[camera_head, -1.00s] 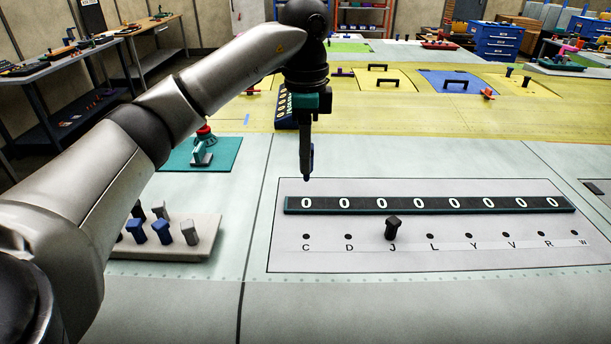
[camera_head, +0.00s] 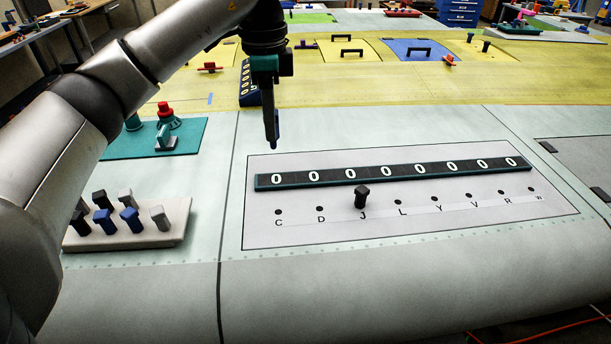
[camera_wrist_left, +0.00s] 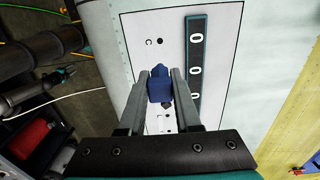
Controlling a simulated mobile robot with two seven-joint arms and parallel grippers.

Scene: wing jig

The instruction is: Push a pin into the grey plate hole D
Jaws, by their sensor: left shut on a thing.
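My left gripper (camera_head: 273,140) is above the far left part of the grey plate (camera_head: 262,236), past the dark strip of zeros (camera_head: 334,178). In the left wrist view its two fingers (camera_wrist_left: 160,88) are shut on a blue pin (camera_wrist_left: 159,84). Hole D (camera_head: 320,208) shows empty in the head view, between hole C (camera_head: 278,212) and a black pin (camera_head: 361,196) standing at J. In the wrist view the held pin and fingers hide the area below hole C (camera_wrist_left: 160,41), so I cannot see hole D there. My right gripper is not in view.
A pale rack (camera_head: 152,236) at the left holds several black, blue and grey pins. A teal board (camera_head: 185,138) with a red knob (camera_head: 166,110) lies beyond it. The holes right of J are empty. The wing surface in front of the plate is clear.

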